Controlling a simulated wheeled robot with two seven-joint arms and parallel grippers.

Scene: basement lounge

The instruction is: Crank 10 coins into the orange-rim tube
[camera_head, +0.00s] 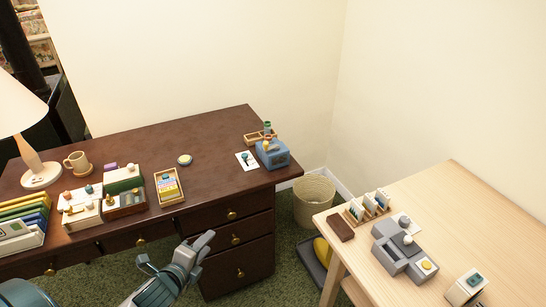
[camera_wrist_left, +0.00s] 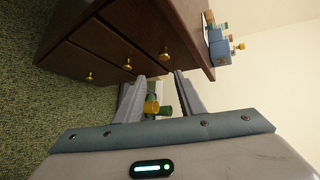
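A grey machine (camera_head: 403,247) with a yellow round part sits on the light wooden table. A small wooden rack (camera_head: 368,207) with several upright pale pieces stands behind it. I cannot make out an orange rim, single coins or a crank clearly. A blue box (camera_head: 272,152) with an orange knob sits at the dark desk's right end; it also shows in the left wrist view (camera_wrist_left: 220,45). My left gripper (camera_head: 182,250) is in front of the desk drawers, fingers apart. A small green-and-yellow thing (camera_wrist_left: 154,107) shows between its fingers; whether it touches them is unclear. My right gripper is out of view.
A wicker basket (camera_head: 315,200) stands between desk and light table (camera_head: 500,240). A grey-white block (camera_head: 465,287) sits near the table's front. Green carpet lies between.

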